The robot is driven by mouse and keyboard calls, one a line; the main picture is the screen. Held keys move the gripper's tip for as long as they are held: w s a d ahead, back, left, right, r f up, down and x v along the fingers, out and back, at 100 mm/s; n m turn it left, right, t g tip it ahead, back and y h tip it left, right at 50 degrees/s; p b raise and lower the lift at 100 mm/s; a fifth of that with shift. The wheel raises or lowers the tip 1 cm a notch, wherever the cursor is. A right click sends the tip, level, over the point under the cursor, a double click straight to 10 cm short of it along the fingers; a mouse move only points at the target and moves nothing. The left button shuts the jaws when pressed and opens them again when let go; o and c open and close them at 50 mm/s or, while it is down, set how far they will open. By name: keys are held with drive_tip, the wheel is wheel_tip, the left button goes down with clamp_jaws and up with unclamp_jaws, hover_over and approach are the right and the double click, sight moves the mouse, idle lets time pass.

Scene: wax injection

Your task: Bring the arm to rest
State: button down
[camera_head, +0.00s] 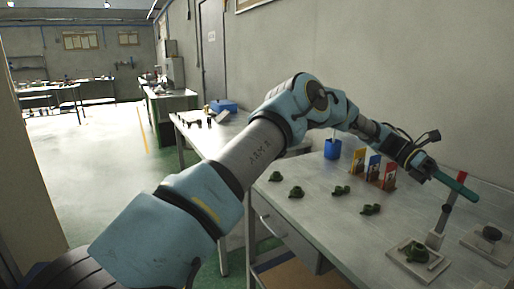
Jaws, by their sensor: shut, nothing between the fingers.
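My arm stretches from the lower left across the view, bent at the elbow, above the workbench (330,205). My gripper (426,169) is at the far right, small and dark, above the bench. It is shut and empty. Its fingertips lie close to the left end of a teal bar (456,186) on a grey and red upright stand (441,220). I cannot tell whether they touch it.
Several small green pieces (370,209) lie on the bench. A blue cup (332,149) and a rack of coloured cards (374,168) stand near the wall. A green piece (415,252) sits on the stand's base. Open floor (95,170) lies at left.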

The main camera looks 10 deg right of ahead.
drive_tip(key=w+a+f+m+t, duration=0.3)
drive_tip(key=w+a+t, duration=0.35)
drive_tip(key=a, duration=0.75)
drive_tip(key=w+a+f+m+t, duration=0.2)
drive_tip(key=w+a+f+t, duration=0.15)
drive_tip(key=w+a, duration=0.9)
drive_tip(key=s+a+m+t+y, duration=0.2)
drive_tip(key=s+a+m+t, duration=0.1)
drive_tip(key=a, duration=1.4)
drive_tip(key=s+a+m+t+y, duration=0.1)
drive_tip(key=s+a+m+t, duration=0.2)
drive_tip(key=a, duration=1.4)
drive_tip(key=shift+s+r+t+y, duration=0.2)
drive_tip(key=shift+s+t+y, duration=0.1)
drive_tip(key=shift+y, duration=0.1)
